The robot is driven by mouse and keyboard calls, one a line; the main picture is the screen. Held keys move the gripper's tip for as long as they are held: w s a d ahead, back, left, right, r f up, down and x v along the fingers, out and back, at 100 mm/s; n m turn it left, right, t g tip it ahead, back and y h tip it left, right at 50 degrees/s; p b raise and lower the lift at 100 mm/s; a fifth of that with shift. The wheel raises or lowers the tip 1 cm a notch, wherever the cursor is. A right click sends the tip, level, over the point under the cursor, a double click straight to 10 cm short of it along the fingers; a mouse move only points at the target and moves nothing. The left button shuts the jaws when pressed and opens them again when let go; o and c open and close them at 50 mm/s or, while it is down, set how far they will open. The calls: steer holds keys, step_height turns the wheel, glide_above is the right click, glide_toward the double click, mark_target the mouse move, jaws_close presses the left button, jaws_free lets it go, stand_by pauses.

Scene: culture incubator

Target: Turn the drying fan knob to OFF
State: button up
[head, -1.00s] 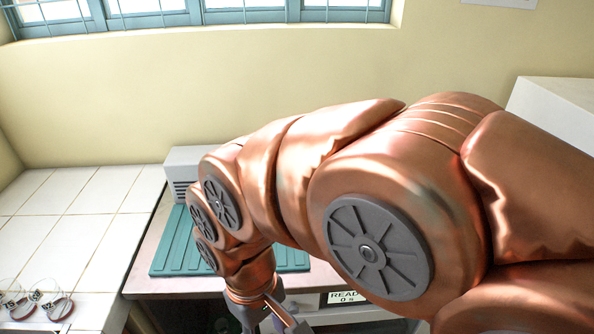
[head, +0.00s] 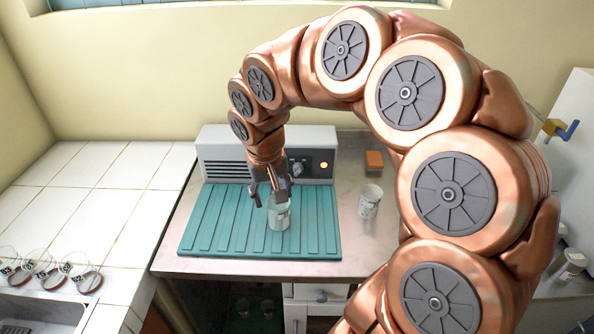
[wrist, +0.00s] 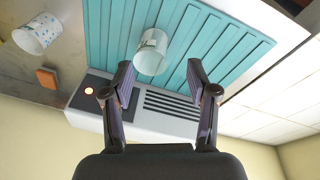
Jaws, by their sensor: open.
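The drying fan (head: 222,140) is a light grey box with a side grille at the back of the table. Its dark front panel carries a pale knob (head: 297,168) and a lit orange lamp (head: 324,165). The knob's exact setting is too small to read. My gripper (head: 270,203) is open and points down in front of the fan, left of the knob and apart from it. In the wrist view my gripper (wrist: 158,80) shows open and empty. The fan (wrist: 160,122) also shows there with the glowing lamp (wrist: 88,90); the knob seems hidden behind a finger.
A cup (head: 279,216) stands on the teal ribbed mat (head: 215,235), close beneath my fingers. Another cup (head: 369,203) and an orange block (head: 374,160) are to the right. Several labelled dishes (head: 50,275) sit on the left tiled counter (head: 110,190).

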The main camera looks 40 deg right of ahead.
mark_target(298, 170)
steer(key=w+d, duration=0.2)
steer(key=w+d+f+m, duration=0.1)
steer(key=w+d, duration=0.1)
steer(key=w, duration=0.1)
steer(key=w+d+m, duration=0.1)
steer(key=w+d, duration=0.1)
steer(key=w, duration=0.1)
steer(key=shift+d+f+t+h+b, duration=0.3)
steer(key=shift+d+f+t+h, duration=0.05)
steer(key=shift+f+t+h, duration=0.05)
steer(key=w+d+f+m+h, duration=0.1)
steer(key=w+d+f+m, duration=0.2)
steer(key=w+d, duration=0.45)
steer(key=shift+t, duration=0.3)
steer(key=shift+d+f+p, duration=0.35)
steer(key=shift+d+f, duration=0.3)
steer(key=shift+f, duration=0.5)
steer(key=shift+d+f+p, duration=0.3)
steer(key=shift+d+f, duration=0.3)
steer(key=shift+f, duration=0.6)
steer(key=shift+d+f+p, duration=0.35)
steer(key=shift+d+f, duration=0.3)
steer(key=shift+f, duration=0.5)
jaws_close()
